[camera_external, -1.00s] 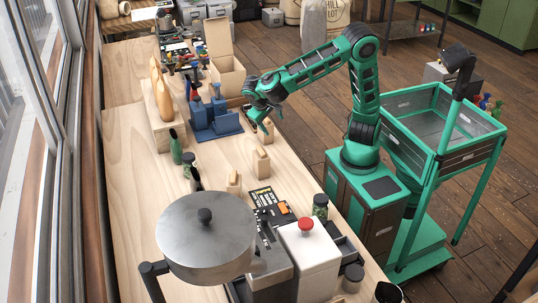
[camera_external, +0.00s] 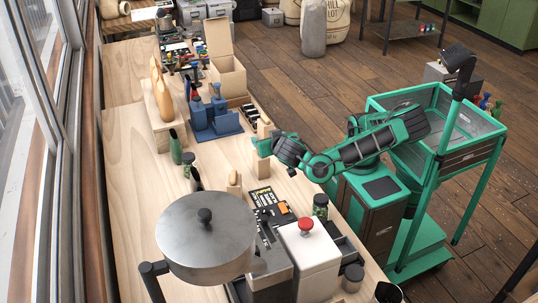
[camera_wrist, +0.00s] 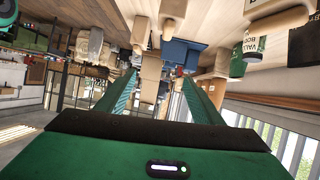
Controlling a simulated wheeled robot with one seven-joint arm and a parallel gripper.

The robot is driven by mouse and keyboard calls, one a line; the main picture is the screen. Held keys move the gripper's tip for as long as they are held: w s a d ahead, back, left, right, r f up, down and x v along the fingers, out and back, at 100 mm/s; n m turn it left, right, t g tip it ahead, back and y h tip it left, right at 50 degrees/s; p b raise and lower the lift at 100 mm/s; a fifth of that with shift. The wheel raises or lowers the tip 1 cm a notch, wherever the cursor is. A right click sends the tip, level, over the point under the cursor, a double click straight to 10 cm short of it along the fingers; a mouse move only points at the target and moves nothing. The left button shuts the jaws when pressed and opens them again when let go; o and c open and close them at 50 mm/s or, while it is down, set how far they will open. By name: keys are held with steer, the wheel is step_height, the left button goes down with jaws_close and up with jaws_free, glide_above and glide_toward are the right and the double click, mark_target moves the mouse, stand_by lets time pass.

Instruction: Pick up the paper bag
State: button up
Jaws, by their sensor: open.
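A small tan upright piece that looks like the paper bag (camera_external: 261,168) stands on the wooden bench. My gripper (camera_external: 263,147) is open at its upper part, with a teal finger hiding its top in the external view. I cannot tell whether they touch. A second small tan piece (camera_external: 234,184) stands nearer the camera, and another tan one (camera_external: 264,129) shows just beyond my gripper. In the wrist view, which is upside down, my open gripper (camera_wrist: 160,88) has nothing clearly held between its fingers. A tan shape (camera_wrist: 140,35) hangs from the top there; which piece it is, I cannot tell.
A blue holder (camera_external: 215,122) and an open cardboard box (camera_external: 228,76) stand farther along the bench.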

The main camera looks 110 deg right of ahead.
steer(key=v, duration=0.3)
glide_toward(264, 159)
steer(key=x, duration=0.3)
steer(key=shift+t, duration=0.4)
steer(key=x, duration=0.5)
steer(key=shift+s+d+f, duration=0.1)
steer(key=shift+s+d, duration=0.05)
steer(key=shift+r+x, duration=0.15)
steer(key=shift+x, duration=1.2)
steer(key=shift+r+x, duration=0.15)
steer(key=shift+x, duration=1.15)
steer(key=shift+d, duration=0.15)
steer(key=c, duration=1.3)
